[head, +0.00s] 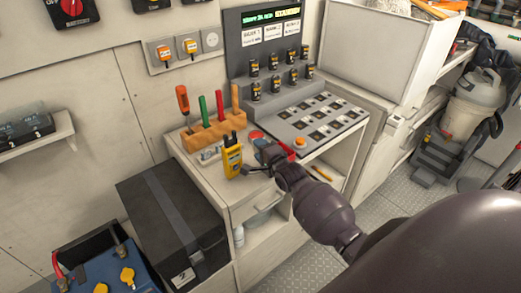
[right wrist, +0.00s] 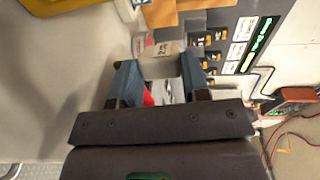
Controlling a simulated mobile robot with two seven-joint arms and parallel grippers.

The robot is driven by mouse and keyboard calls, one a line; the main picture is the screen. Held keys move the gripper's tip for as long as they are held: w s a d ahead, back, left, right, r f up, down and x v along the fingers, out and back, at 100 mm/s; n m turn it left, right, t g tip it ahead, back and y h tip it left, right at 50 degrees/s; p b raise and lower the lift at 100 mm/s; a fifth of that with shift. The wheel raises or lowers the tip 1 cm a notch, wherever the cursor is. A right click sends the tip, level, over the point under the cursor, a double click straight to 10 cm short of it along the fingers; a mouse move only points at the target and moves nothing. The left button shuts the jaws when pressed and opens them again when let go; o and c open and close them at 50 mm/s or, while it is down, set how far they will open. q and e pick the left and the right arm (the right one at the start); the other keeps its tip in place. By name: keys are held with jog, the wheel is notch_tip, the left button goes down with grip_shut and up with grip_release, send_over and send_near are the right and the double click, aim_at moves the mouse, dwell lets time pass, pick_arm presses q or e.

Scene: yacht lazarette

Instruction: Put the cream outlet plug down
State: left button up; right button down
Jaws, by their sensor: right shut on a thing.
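My right gripper (head: 268,154) is over the front edge of the white cabinet top, beside the yellow meter. In the right wrist view its two blue fingers (right wrist: 161,75) are closed on the sides of a pale, cream-grey block, the cream outlet plug (right wrist: 162,66). In the head view the plug cannot be made out clearly behind the gripper. Whether it touches the surface below cannot be told. My left gripper is not in view.
A yellow meter (head: 232,157) and an orange tool rack (head: 214,131) stand left of the gripper. A grey switch panel (head: 330,128) lies right, with a red button (head: 256,136) close by. A black case (head: 165,225) stands below left. Wall sockets (head: 187,47) are behind.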

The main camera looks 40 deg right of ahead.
jog(key=shift+f, duration=0.55)
jog(key=c, duration=0.6)
grip_release()
jog(key=shift+r, duration=0.3)
jog(key=s+r, duration=0.2)
jog(key=s, duration=1)
jog(key=shift+s+a+f+n+g+y+p, duration=0.15)
jog(key=shift+s+a+f+n+g, duration=0.6)
jog(key=shift+s+a+f+n, duration=1.75)
jog(key=shift+s+a+f+n+g+y+p, duration=0.15)
jog(key=shift+s+a+f+n+g, duration=0.85)
jog(key=shift+s+n, duration=2.7)
jog(key=shift+s+a+f+n+g+y+p, duration=0.15)
jog(key=shift+s+a+f+n+g, duration=0.4)
jog(key=shift+s+a+f+n, duration=2.45)
jog(key=shift+w+d+r+n, duration=0.35)
jog(key=shift+d+r, duration=0.1)
jog(key=shift+d, duration=0.1)
jog(key=shift+w+d+r+n, duration=0.25)
jog(key=shift+d+r+n, duration=0.15)
jog(key=shift+d, duration=0.1)
